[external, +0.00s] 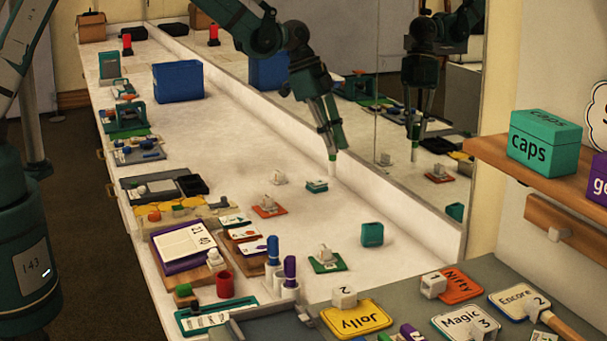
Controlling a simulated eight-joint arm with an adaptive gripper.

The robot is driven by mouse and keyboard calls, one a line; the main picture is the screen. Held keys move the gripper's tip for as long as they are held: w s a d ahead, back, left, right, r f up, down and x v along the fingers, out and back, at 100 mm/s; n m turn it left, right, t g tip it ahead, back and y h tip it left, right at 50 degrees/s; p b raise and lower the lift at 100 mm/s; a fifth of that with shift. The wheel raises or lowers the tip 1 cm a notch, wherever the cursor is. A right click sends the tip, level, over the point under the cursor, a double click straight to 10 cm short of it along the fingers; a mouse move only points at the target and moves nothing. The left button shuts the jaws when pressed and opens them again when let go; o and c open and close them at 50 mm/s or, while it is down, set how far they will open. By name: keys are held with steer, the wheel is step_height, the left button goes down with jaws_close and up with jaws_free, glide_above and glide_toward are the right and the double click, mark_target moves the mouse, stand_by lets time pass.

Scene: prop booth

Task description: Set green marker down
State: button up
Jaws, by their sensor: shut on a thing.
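My gripper (333,142) is in the upper middle of the external view, pointing down above the white counter near the mirror. It is shut on the green marker (332,156), a slim piece with a pale and green end showing below the fingers. Most of the marker is hidden by the fingers. Its lower end appears to be above the counter, but I cannot tell the exact gap.
Blue marker (273,251) and purple marker (290,271) stand upright in white holders at the front. A red cup (225,285), an orange card (268,211), a green card (327,264) and a teal box (372,234) are nearby. The mirror wall borders the right; the mid-counter has free room.

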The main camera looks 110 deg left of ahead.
steer(key=s+a+n, duration=0.1)
steer(key=s+a, duration=0.1)
steer(key=a, duration=0.4)
steer(key=shift+s, duration=0.3)
steer(key=shift+f, duration=0.1)
step_height(320, 180, down, 6)
steer(key=shift+f, duration=0.15)
stand_by(0.3)
steer(key=shift+f+b, duration=0.4)
steer(key=shift+f, duration=1.45)
steer(key=shift+f, duration=0.2)
steer(key=o, duration=0.8)
